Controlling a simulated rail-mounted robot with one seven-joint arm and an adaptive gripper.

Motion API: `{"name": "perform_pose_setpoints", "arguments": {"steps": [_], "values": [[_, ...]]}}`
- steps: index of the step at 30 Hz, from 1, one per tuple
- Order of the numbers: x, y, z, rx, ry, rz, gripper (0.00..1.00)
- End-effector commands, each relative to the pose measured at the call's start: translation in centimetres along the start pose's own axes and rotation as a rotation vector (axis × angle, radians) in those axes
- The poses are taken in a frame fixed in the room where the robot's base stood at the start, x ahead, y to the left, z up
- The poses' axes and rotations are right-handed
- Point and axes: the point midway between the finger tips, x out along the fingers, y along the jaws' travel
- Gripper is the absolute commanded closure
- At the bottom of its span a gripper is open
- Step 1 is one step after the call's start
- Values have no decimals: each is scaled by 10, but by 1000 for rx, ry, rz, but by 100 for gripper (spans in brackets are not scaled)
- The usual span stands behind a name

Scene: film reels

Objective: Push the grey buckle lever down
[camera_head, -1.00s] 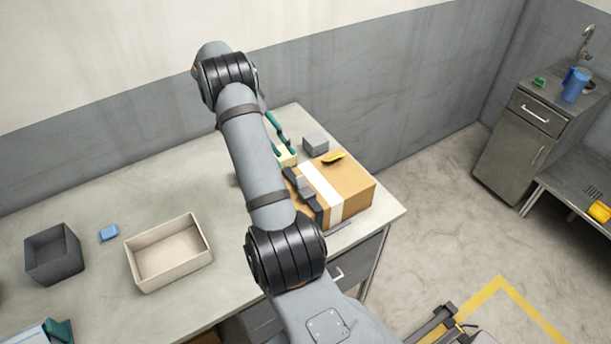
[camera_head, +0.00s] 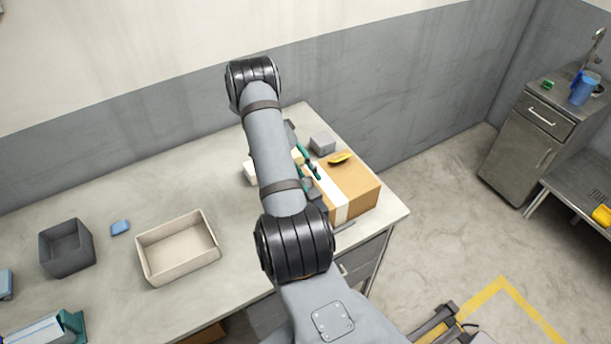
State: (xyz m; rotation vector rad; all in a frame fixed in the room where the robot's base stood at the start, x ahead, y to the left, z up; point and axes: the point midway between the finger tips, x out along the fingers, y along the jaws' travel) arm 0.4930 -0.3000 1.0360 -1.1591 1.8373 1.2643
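The cardboard box (camera_head: 360,190) stands at the right end of the workbench, with a white band (camera_head: 333,196) over it. The dark grey buckle part (camera_head: 311,187) shows at the box's left side, mostly hidden by my arm; I cannot make out the lever's angle. My gripper (camera_head: 312,168), with teal fingers, is at the upper left of the box, close to the buckle. Its far part is hidden behind my arm. I cannot tell whether the fingers touch the buckle, or whether they are open or shut.
A grey block (camera_head: 322,142) stands behind the box, and a yellow object (camera_head: 340,158) lies on top. A white object (camera_head: 250,170) is partly behind my arm. A beige tray (camera_head: 178,248), a blue block (camera_head: 120,228) and a dark bin (camera_head: 67,248) stand on the left.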

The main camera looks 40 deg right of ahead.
Motion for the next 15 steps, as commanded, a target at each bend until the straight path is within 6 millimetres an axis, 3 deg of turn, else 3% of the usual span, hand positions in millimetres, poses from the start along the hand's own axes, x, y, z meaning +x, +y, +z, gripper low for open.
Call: {"name": "perform_pose_setpoints", "arguments": {"steps": [15], "values": [[0,0,0,0,0,0,96]]}}
